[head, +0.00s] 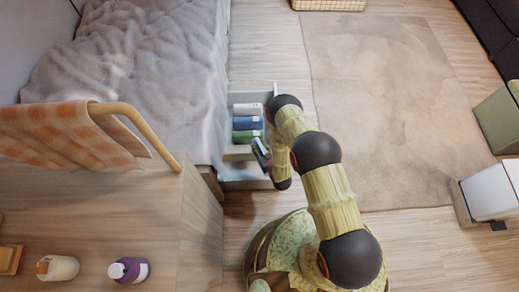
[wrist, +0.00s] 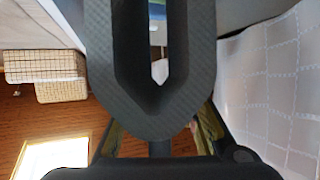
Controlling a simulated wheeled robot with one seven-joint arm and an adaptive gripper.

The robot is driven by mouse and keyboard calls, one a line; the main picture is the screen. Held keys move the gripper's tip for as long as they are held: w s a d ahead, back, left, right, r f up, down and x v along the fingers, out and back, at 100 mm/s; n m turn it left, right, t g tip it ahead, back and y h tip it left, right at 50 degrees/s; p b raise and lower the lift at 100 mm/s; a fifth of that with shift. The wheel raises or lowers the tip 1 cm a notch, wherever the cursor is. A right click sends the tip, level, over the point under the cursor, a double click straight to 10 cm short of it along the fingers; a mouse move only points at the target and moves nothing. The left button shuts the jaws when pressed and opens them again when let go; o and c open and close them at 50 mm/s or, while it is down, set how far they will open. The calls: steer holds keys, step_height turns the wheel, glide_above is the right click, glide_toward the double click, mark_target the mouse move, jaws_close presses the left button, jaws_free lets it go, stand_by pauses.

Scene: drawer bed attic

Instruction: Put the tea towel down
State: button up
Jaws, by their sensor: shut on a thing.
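My gripper (head: 262,154) is low over the right part of an open drawer (head: 245,184) beside the bed. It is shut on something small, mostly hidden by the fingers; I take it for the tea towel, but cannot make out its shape. In the wrist view my dark fingers (wrist: 159,75) fill the middle, with a narrow gap showing white, blue and green beyond. A flat tan piece (head: 238,153) lies just left of the gripper; I cannot tell whether they touch. White, blue (head: 248,124) and green rolls lie in the drawer behind it.
An orange checked cloth (head: 65,133) hangs over a wooden rail at left. A purple bottle (head: 129,270) and a cream jar (head: 57,267) stand on the wooden top below. The bed (head: 140,70) borders the drawer. The rug (head: 390,110) at right is clear.

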steer(key=shift+w+d+f, duration=0.15)
steer(key=shift+w+f, duration=0.15)
steer(key=shift+f, duration=0.1)
steer(key=f, duration=0.1)
steer(key=f+b, duration=0.2)
steer(key=shift+w+d+f, duration=0.15)
steer(key=shift+w+f, duration=0.1)
steer(key=shift+f, duration=0.05)
steer(key=o, duration=1.2)
steer(key=shift+c, duration=0.2)
steer(key=shift+s, duration=0.1)
steer(key=p+v, duration=0.4)
steer(key=v, duration=0.7)
steer(key=shift+s+d+r, duration=0.1)
steer(key=shift+s+r, duration=0.1)
steer(key=shift+s, duration=0.15)
